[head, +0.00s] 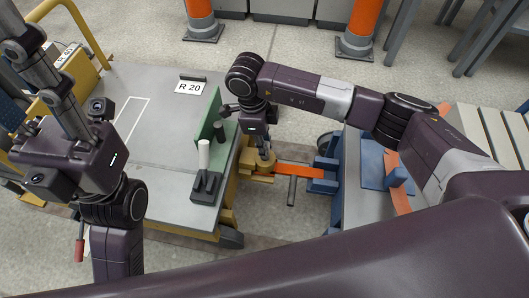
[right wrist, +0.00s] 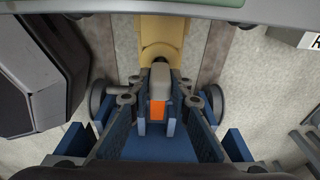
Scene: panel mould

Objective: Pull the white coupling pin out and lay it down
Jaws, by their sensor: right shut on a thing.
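My right gripper (head: 264,152) points down over the yellow coupling (head: 258,167) at the cart's edge. In the right wrist view its fingers (right wrist: 160,84) are shut on a pale pin (right wrist: 160,78), taken to be the white coupling pin. The yellow coupling (right wrist: 160,35) and an orange drawbar (right wrist: 157,110) show beneath. I cannot tell how deep the pin sits. In the head view the fingers mostly hide it. Another white cylinder (head: 204,153) stands upright on the cart top. My left gripper (head: 28,42) is at the upper left, turned away; its finger opening is unclear.
The grey cart top (head: 165,120) has bare room and a white outlined rectangle (head: 130,117). A green panel (head: 208,117), a dark cylinder (head: 220,130) and a dark block (head: 207,187) stand near its right edge. A blue-fronted wagon (head: 327,172) stands right, joined by the drawbar.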

